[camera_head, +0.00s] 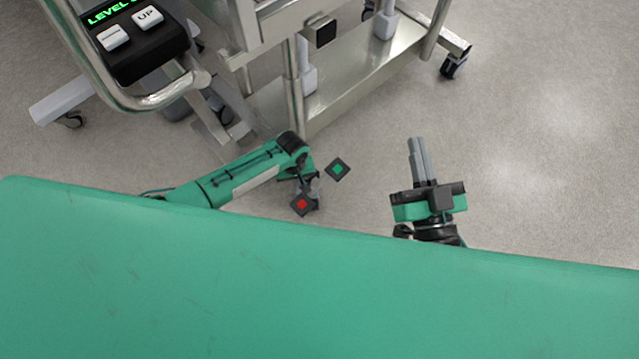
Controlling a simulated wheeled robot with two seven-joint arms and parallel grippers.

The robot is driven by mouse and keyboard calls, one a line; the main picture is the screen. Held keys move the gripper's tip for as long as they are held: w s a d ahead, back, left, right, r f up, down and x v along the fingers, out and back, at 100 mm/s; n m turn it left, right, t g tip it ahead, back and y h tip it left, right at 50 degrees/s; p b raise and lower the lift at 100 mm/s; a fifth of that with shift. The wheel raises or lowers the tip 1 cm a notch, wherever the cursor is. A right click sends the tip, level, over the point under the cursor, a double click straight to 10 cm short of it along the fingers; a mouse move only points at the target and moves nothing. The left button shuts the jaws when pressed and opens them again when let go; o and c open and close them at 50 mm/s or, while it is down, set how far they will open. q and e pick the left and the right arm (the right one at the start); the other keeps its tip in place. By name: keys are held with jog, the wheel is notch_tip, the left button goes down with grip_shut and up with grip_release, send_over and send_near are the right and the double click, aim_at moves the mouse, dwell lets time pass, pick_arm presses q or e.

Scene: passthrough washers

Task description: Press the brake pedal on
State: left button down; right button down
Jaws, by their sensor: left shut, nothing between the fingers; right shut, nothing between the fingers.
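Two small dark diamond-shaped pads lie low near the cart's near corner: one with a green centre (338,169) and one with a red centre (302,204). They look like the brake pedals; no label shows which is on. My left gripper (311,188) points down beside them, between the two pads in the picture. It is shut and empty; its fingers are small and partly hidden, and I cannot tell whether it touches a pad. My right gripper (417,157) is shut and empty, over bare floor to the right of the pads.
A metal cart (360,70) with a lower shelf and wheels stands beyond my arms. A control panel (140,40) with UP and LEVEL text sits behind a curved metal handle (150,100) at upper left. My green body covers the bottom. The floor (540,150) at right is clear.

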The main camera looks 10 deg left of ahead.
jog(key=s+a+f+g+p, duration=0.1)
jog(key=s+f+g, duration=0.1)
jog(key=f, duration=0.3)
jog(key=s+a+f+g+p, duration=0.1)
jog(key=s+f+g, duration=0.1)
jog(key=f+g, duration=0.2)
jog(key=shift+a+f, duration=0.3)
jog(key=shift+f, duration=0.2)
dwell(0.5)
